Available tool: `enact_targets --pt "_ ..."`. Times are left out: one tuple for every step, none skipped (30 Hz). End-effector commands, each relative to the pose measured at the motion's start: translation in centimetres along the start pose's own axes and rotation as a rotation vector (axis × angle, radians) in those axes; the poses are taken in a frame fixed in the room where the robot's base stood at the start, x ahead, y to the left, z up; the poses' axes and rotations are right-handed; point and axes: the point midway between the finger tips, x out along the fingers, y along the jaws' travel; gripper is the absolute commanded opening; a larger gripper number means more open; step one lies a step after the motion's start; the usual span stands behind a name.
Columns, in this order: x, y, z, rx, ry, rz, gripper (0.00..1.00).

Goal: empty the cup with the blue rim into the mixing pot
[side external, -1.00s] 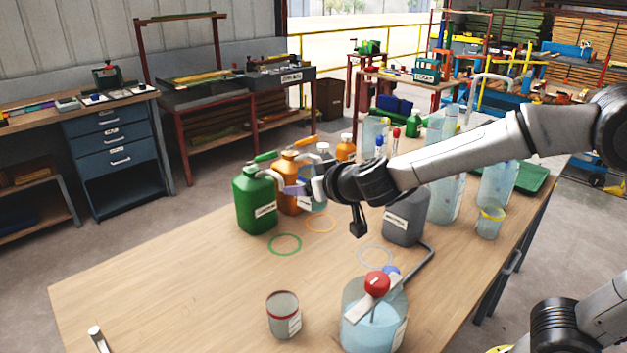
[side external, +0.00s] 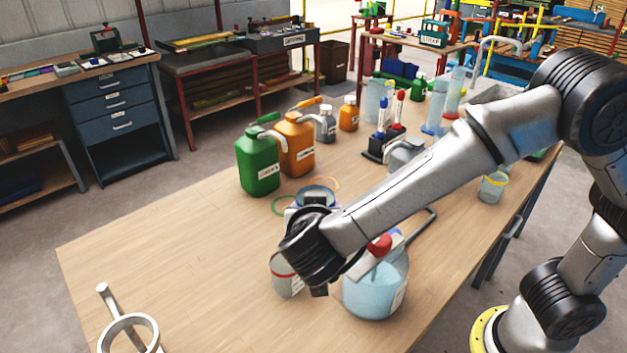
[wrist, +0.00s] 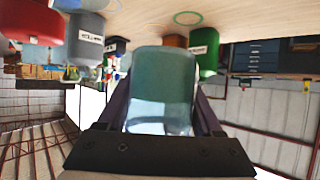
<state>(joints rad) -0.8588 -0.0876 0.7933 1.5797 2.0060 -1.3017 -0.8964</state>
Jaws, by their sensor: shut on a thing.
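My gripper (side external: 312,206) is shut on a clear cup. In the side view the cup's blue rim (side external: 318,191) shows just behind my wrist, and my wrist hides most of its body. In the wrist view the cup (wrist: 163,90) fills the middle, between the two dark fingers (wrist: 165,105). It looks close to upright. A clear round vessel with pale blue contents (side external: 372,294), which I take to be the mixing pot, stands at the front right of the wrist. A red knob (side external: 380,244) and a flat bar sit at its top. The held cup is apart from it.
A red-rimmed cup (side external: 284,280) stands left of the vessel, partly behind my wrist. Green (side external: 259,165) and orange (side external: 297,146) jugs stand behind. A yellow-rimmed cup (side external: 492,187) is at the right. A white ring piece (side external: 104,338) is at front left. The table's left is clear.

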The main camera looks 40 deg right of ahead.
Motion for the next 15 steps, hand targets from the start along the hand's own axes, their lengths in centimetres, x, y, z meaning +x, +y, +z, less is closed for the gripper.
enact_targets --pt "0.8 0.1 1.4 -0.005 0.001 0.003 0.0" --pt "1.1 0.1 2.0 -0.005 0.001 0.003 0.0" --pt "1.6 0.1 2.9 -0.005 0.0 0.002 0.0" --pt "2.0 0.1 3.6 -0.006 0.001 0.003 0.0" --pt "2.4 0.0 4.2 -0.006 0.001 0.002 0.0" --pt "2.8 0.0 4.9 -0.003 0.0 0.001 0.0" --pt "3.0 0.0 5.4 -0.003 0.0 0.001 0.0" --pt "3.3 0.0 5.8 -0.001 0.0 0.001 0.0" --pt "3.5 0.0 6.3 -0.002 0.001 0.001 0.0" --pt "3.6 0.0 6.5 -0.002 0.001 0.0 0.0" --pt "3.8 0.0 6.7 0.0 0.001 0.0 0.0" --pt "3.8 0.0 6.8 0.001 0.001 -0.001 0.0" --pt "3.9 0.0 6.9 0.001 0.001 -0.001 0.0" --pt "3.9 -0.1 7.0 0.002 0.001 -0.002 0.0" --pt "3.9 -0.1 7.0 0.002 0.0 -0.002 0.0"
